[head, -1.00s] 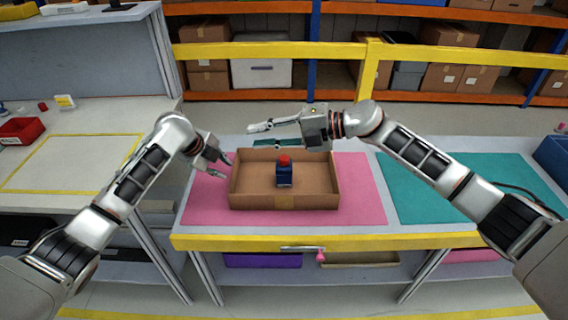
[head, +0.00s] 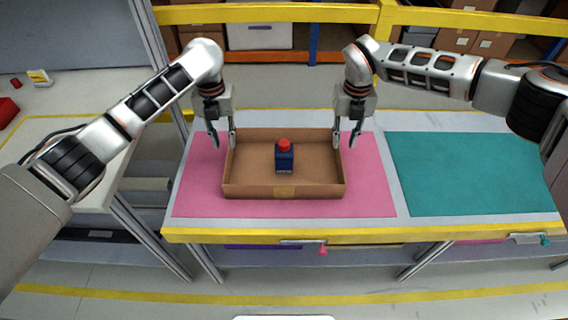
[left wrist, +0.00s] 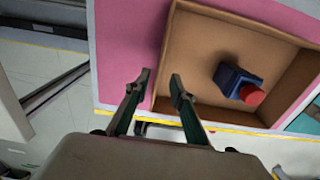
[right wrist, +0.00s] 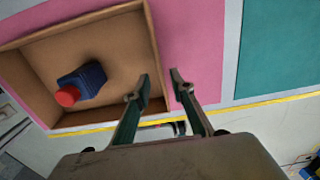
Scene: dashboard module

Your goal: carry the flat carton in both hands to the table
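The flat carton (head: 240,191) is a shallow open brown box on the pink mat (head: 370,190) of the workbench. A dark blue bottle with a red cap (head: 284,157) stands inside it. My left gripper (head: 224,146) is open at the carton's left wall, fingers pointing down. In the left wrist view its fingers (left wrist: 160,82) lie near that wall, one on either side or just above; contact cannot be told. My right gripper (head: 345,146) is open at the right wall, and in the right wrist view its fingers (right wrist: 160,80) point down around that wall's line.
A teal mat (head: 470,175) lies clear to the right on the bench. A light table with a yellow outline (head: 45,125) stands to the left, across a gap. A yellow rail (head: 280,12) and shelves with boxes stand behind.

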